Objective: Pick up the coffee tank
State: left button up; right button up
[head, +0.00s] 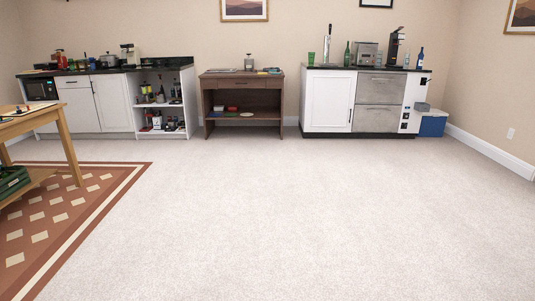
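I cannot make out for certain which thing is the coffee tank; everything on the counters is small and far off. On the right counter (325,67) stand a silver boxy machine (367,54) and a tall black appliance (395,47). On the left counter (65,72) is a small appliance (128,55) with a dark top and pale body. A small grey item (249,62) stands on the brown desk (282,85) in the middle. Neither of my grippers is in view.
Wide pale carpet (300,220) lies clear up to the furniture. A wooden table (60,125) stands at the left on a patterned rug (105,195), with a green crate (12,180) on its lower shelf. A blue box (432,125) sits right of the right cabinet (328,100).

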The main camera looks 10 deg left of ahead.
aim_at(125, 61)
jog(key=i+j+u, duration=0.25)
jog(key=u, duration=0.15)
jog(key=i+j+u, duration=0.45)
jog(key=i+u, duration=0.6)
jog(key=i, duration=1.3)
jog(key=i+l, duration=0.1)
jog(key=i, duration=5.15)
jog(key=i+u, duration=0.25)
jog(key=i, duration=0.4)
jog(key=i+l+u, duration=0.15)
jog(key=i+u, duration=0.15)
jog(key=i, duration=0.3)
